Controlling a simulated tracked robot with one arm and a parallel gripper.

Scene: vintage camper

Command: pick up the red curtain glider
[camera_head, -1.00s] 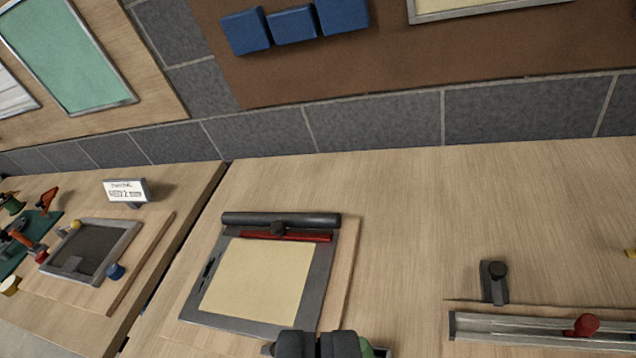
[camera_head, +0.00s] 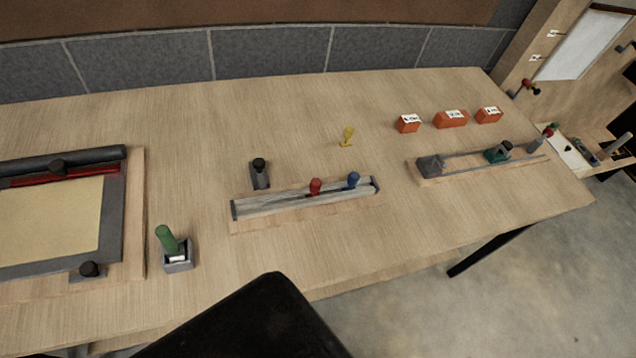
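The red curtain glider (camera_head: 315,187) has a rounded red top. It sits on a pale slotted track (camera_head: 270,205) on a wooden base, near the middle of the bench. A blue glider (camera_head: 353,180) stands on the same track to its right. A large black shape (camera_head: 270,325) at the bottom edge looks like part of my arm or gripper. It is well below the track in the picture and apart from the red glider. No fingertips can be made out, so I cannot tell whether my gripper is open.
A grey upright piece with a dark knob (camera_head: 259,174) stands behind the track's left end. A green-handled tool (camera_head: 168,240) is in a grey holder at left. A second rail (camera_head: 470,165) lies right.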

